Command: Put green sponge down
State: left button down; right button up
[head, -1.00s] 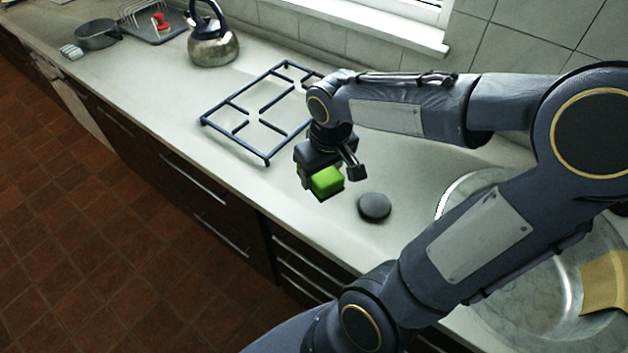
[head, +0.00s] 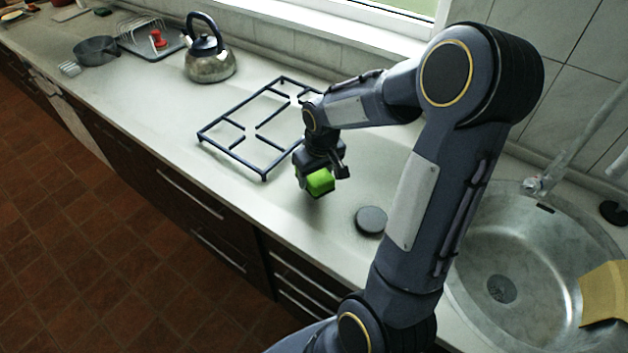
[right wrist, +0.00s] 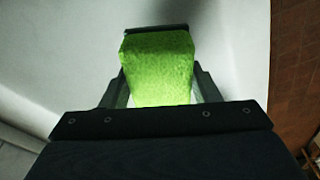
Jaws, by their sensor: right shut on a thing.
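The green sponge (head: 320,182) is a bright green block with a dark layer on its far side. My right gripper (head: 318,172) is shut on it, over the pale worktop (head: 280,206), between the black pan grate and a dark round disc. In the right wrist view the sponge (right wrist: 158,66) sits between the two fingers, with pale worktop behind it. I cannot tell whether its underside touches the worktop. My left gripper is not in view.
The black grate (head: 240,152) lies just left of the gripper. The dark disc (head: 371,220) is to the right. A steel kettle (head: 209,62) and a grey pan (head: 96,50) stand farther back. The sink (head: 480,250) holds a yellow cloth (head: 604,292) at its right edge.

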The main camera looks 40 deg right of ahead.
jog(key=shift+w+d+f, duration=0.15)
jog(key=shift+w+f, duration=0.3)
jog(key=shift+f, duration=1.65)
jog(key=shift+f, duration=0.2)
jog(key=o, duration=1)
jog(key=shift+c, duration=0.2)
jog(key=shift+r, duration=0.15)
